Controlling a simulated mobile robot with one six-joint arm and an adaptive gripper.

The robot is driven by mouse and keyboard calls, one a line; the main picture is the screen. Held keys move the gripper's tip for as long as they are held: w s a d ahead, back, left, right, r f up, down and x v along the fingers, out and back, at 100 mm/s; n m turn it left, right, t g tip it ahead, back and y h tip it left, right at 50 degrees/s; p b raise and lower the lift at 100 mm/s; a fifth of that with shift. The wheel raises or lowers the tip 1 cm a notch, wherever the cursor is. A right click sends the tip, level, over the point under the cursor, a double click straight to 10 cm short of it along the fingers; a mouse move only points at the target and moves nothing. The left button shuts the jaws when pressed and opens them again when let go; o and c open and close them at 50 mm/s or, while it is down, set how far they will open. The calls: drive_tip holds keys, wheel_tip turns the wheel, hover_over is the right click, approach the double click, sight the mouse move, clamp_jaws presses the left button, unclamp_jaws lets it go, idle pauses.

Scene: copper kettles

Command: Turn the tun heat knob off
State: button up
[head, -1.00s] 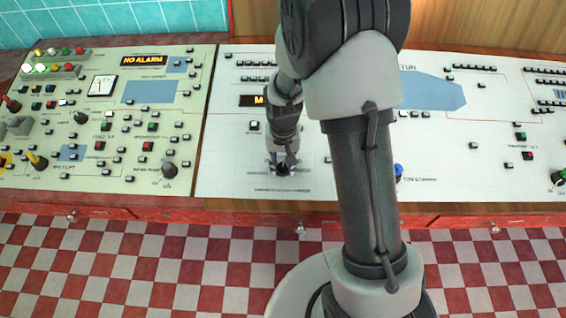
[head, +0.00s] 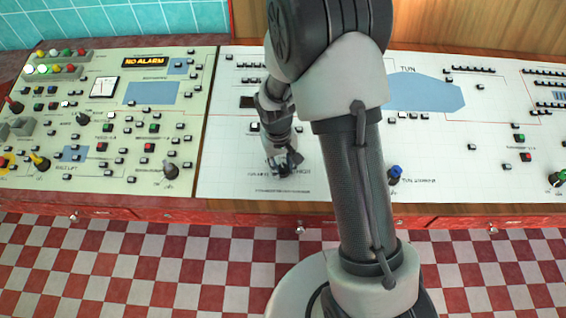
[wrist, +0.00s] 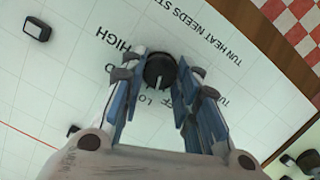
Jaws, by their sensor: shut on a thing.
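The tun heat knob (wrist: 160,70) is a round black knob with a white pointer line, on the white panel in the wrist view. Its pointer aims down the picture, toward the partly hidden LOW and OFF lettering. HIGH is printed to its left, with text naming the tun heat above right. My gripper (wrist: 161,76) has its blue-padded fingers on both sides of the knob, shut on it. In the head view my gripper (head: 287,168) is low on the white panel, near its front edge, and covers most of the knob.
A blue knob (head: 395,173) stands to the right on the same panel, beyond my arm. The cream panel (head: 120,170) at left has buttons, levers and a NO ALARM display (head: 144,62). Small black switches (wrist: 36,30) dot the white panel.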

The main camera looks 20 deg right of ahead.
drive_tip(key=n+h, duration=0.1)
drive_tip(key=n, duration=0.3)
drive_tip(key=shift+a+n, duration=0.1)
drive_tip(key=shift+n, duration=0.2)
idle(0.3)
drive_tip(key=o, duration=1.1)
drive_tip(key=shift+r, duration=0.1)
drive_tip(key=r, duration=0.4)
drive_tip(key=a+r, duration=0.1)
drive_tip(key=r, duration=0.6)
drive_tip(key=shift+s+a+r, duration=0.1)
drive_tip(key=shift+a+r, duration=0.25)
drive_tip(key=shift+a, duration=0.05)
